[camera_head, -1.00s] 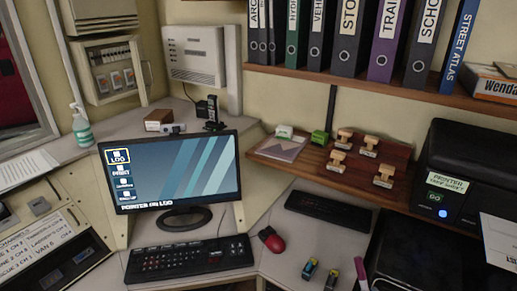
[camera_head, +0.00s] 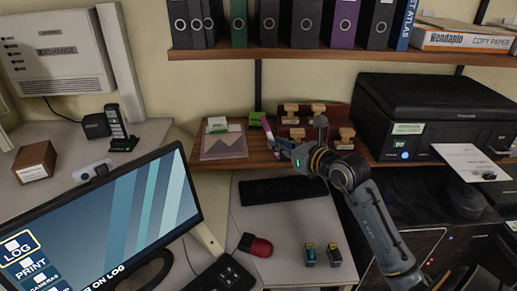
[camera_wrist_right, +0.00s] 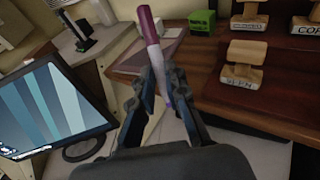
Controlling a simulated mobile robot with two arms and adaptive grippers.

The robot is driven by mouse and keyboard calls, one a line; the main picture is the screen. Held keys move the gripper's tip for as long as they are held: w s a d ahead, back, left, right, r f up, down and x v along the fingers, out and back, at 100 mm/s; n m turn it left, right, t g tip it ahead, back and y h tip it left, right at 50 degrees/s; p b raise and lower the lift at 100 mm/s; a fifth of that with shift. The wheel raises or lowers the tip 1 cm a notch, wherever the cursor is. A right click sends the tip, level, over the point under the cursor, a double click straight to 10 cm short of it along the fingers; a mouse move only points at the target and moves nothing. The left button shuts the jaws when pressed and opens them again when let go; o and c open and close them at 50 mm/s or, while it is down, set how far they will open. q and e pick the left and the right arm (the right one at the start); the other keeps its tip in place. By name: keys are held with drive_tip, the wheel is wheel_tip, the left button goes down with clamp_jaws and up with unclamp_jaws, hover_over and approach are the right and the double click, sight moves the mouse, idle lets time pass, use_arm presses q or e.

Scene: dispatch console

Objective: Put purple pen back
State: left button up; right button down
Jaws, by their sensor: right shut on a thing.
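The purple pen (camera_head: 267,128) is pale-bodied with a purple end. My right gripper (camera_head: 275,144) is shut on it and holds it steeply, in front of the brown shelf. In the right wrist view the pen (camera_wrist_right: 151,32) rises between the two fingers (camera_wrist_right: 160,95), purple end up. Its lower end shows partly between the fingers. My left gripper is not in view.
The brown shelf (camera_head: 232,168) carries a notepad (camera_head: 222,144), a green block (camera_head: 257,118) and several wooden stamps (camera_head: 346,136). Two small dark items (camera_head: 322,254) stand on the desk near a red mouse (camera_head: 256,245). A monitor (camera_head: 110,225) is at left, a black printer (camera_head: 430,105) at right.

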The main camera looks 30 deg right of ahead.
drive_tip(key=w+d+r+m+h, duration=0.1)
drive_tip(key=d+r+m+h, duration=0.2)
drive_tip(key=d+r, duration=0.55)
drive_tip(key=shift+h, duration=0.3)
drive_tip(key=w+a+f+p, duration=0.1)
drive_tip(key=w+f, duration=0.2)
drive_tip(key=w+a+f+p, duration=0.2)
drive_tip(key=w+f, duration=0.1)
drive_tip(key=w, duration=0.1)
drive_tip(key=w+a+f+p, duration=0.1)
drive_tip(key=w+f, duration=0.2)
drive_tip(key=w, duration=0.1)
drive_tip(key=shift+w+a+f, duration=0.15)
drive_tip(key=shift+w+a, duration=0.05)
drive_tip(key=shift+w, duration=0.05)
drive_tip(key=shift+w+a+f+p, duration=0.2)
drive_tip(key=shift+w+f+p, duration=0.15)
drive_tip(key=shift+f, duration=0.2)
wheel_tip(320, 180, down, 3)
drive_tip(key=shift+w+a+p, duration=0.1)
drive_tip(key=shift+p, duration=0.65)
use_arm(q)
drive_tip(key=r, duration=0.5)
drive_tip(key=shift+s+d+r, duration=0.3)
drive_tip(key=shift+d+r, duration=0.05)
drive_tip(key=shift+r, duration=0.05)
use_arm(e)
drive_tip(key=shift+f, duration=0.15)
drive_tip(key=shift+f, duration=0.1)
